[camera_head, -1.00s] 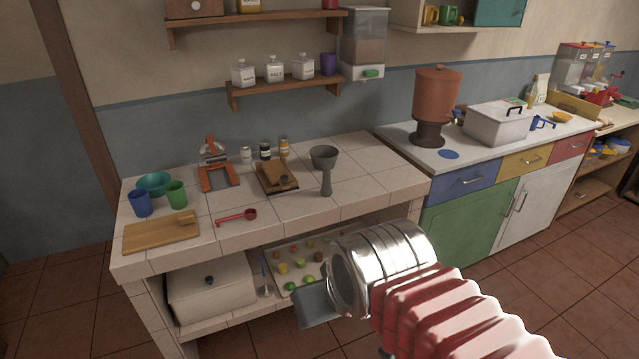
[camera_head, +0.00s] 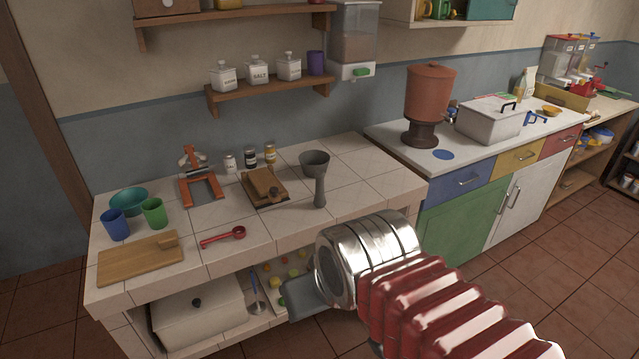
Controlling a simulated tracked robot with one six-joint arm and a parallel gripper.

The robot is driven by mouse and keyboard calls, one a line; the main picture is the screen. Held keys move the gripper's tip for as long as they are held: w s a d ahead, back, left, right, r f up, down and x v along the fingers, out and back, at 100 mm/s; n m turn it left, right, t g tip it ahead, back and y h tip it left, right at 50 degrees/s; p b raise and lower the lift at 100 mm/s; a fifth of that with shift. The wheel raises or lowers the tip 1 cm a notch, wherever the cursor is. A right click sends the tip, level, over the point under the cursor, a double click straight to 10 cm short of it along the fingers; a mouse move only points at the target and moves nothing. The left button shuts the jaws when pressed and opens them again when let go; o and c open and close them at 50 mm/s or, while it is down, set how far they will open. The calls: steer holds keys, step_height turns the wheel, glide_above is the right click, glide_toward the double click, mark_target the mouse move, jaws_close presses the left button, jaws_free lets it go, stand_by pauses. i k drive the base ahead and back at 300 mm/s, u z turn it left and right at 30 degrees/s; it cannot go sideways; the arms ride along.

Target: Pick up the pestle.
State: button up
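A grey, goblet-shaped piece (camera_head: 319,188) stands upright on the tiled counter, with a wide cup-like top and a narrow stem. I cannot tell whether it is the pestle, a mortar, or both together; nothing else in view looks clearly like a pestle. My gripper (camera_head: 298,300) shows only as a grey block at the end of my arm, in front of the counter's lower shelf. It is below and apart from the grey piece. Its fingertips cannot be made out, and I see nothing held.
On the counter (camera_head: 345,208) stand a wooden press (camera_head: 266,186), an orange frame tool (camera_head: 201,182), small jars, a red scoop (camera_head: 222,237), cups, a teal bowl (camera_head: 129,201) and a cutting board (camera_head: 139,258). A wall shelf (camera_head: 268,93) hangs above. Tiles right of the grey piece are clear.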

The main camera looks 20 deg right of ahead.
mark_target(320, 202)
steer(key=u, duration=0.05)
steer(key=i, duration=1.3)
